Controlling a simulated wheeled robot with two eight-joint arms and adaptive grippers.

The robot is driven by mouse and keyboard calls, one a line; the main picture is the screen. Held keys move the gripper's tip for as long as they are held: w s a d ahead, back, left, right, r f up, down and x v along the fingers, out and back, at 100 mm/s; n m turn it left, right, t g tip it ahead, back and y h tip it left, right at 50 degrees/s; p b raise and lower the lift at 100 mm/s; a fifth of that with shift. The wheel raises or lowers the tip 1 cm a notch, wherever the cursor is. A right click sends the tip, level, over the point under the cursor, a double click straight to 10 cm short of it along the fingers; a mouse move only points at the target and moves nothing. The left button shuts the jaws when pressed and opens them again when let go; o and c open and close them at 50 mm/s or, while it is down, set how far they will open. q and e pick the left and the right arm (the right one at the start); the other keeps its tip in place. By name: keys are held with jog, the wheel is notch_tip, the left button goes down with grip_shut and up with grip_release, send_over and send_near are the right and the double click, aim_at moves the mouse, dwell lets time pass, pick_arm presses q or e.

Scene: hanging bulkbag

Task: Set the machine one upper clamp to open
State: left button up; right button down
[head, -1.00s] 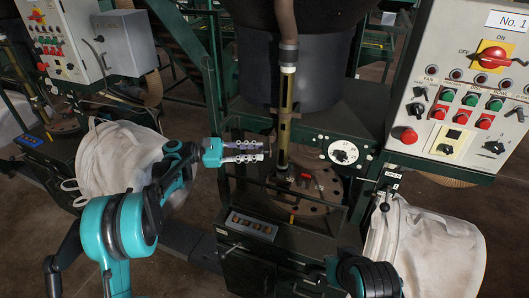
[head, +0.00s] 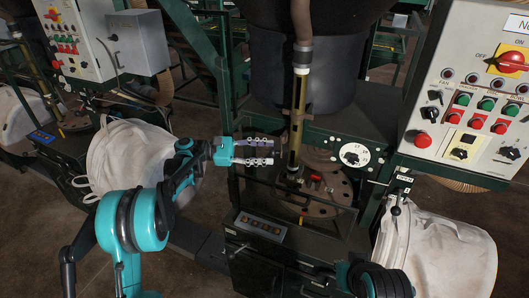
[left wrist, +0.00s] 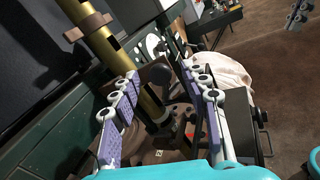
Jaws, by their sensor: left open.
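Machine one has a grey control panel (head: 470,90) at the right of the head view. No part is legibly marked as the upper clamp. A brass tube (head: 298,100) with a brown collar stands at the machine's middle; the tube (left wrist: 100,45) and collar (left wrist: 89,27) also show in the left wrist view. My left gripper (head: 271,152) is open and empty, just left of the tube in the head view. Its spread fingers (left wrist: 160,72) show in the left wrist view. A black-knobbed lever (head: 396,210) is below an "OPEN" label (head: 405,178).
A white dial (head: 353,155) is right of the tube. A round plate (head: 318,192) is at the tube's foot, behind a counter box (head: 261,226). White bags (head: 130,160) and (head: 440,255) hang at either side. Another grey cabinet (head: 138,45) is at upper left.

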pick_arm(q)
jog(key=a, duration=1.2)
jog(key=shift+d, duration=0.1)
